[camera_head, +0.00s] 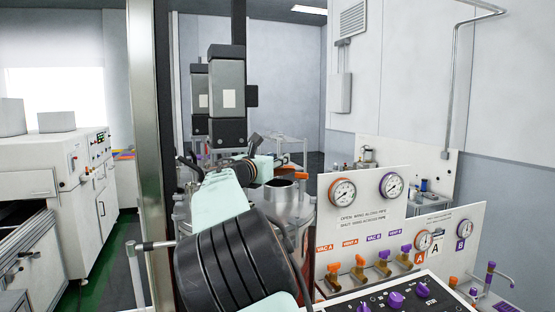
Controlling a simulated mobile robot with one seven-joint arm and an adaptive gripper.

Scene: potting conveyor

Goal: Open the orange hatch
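A small strip of orange (294,168) shows just right of the end of my arm, above the grey metal vessel (296,212). It may be part of the orange hatch, but most of it is hidden and I cannot tell how it stands. My gripper (272,150) is at the far end of my mint-green and black arm, over the vessel area and close to the orange strip. Its fingers are too small and overlapped to read, and I cannot tell whether they touch anything. An open dark round port (281,184) shows on the vessel top.
A white gauge panel (365,204) and orange and purple valve handles (383,264) stand right of the vessel. A knob console (395,299) is at the bottom. A metal post (150,130) rises left of my arm. White machines (80,170) stand at the far left.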

